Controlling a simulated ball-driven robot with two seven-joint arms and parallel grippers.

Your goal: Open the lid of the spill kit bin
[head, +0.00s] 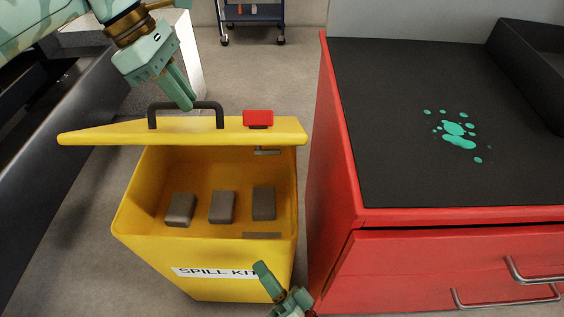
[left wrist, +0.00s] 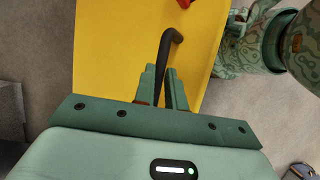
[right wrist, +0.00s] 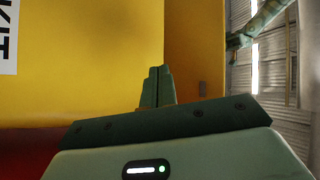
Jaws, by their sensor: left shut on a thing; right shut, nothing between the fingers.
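The yellow spill kit bin (head: 205,265) stands on the floor with its mouth showing. Its yellow lid (head: 100,133) is raised off the rim and seen nearly edge-on. A black bar handle (head: 210,105) and a red latch (head: 258,117) are on the lid's top. My left gripper (head: 186,103) is shut on the handle, which runs between its fingers in the left wrist view (left wrist: 165,80). My right gripper (head: 261,268) is shut and empty in front of the bin's label. In the right wrist view its closed fingers (right wrist: 157,85) are near the yellow bin wall (right wrist: 90,80).
Several grey-brown blocks (head: 221,207) lie inside the bin. A red cabinet (head: 335,160) with a black top and green splashes (head: 455,130) stands close on the right. A dark unit (head: 50,150) is on the left. A cart (head: 250,15) stands behind, with open floor before it.

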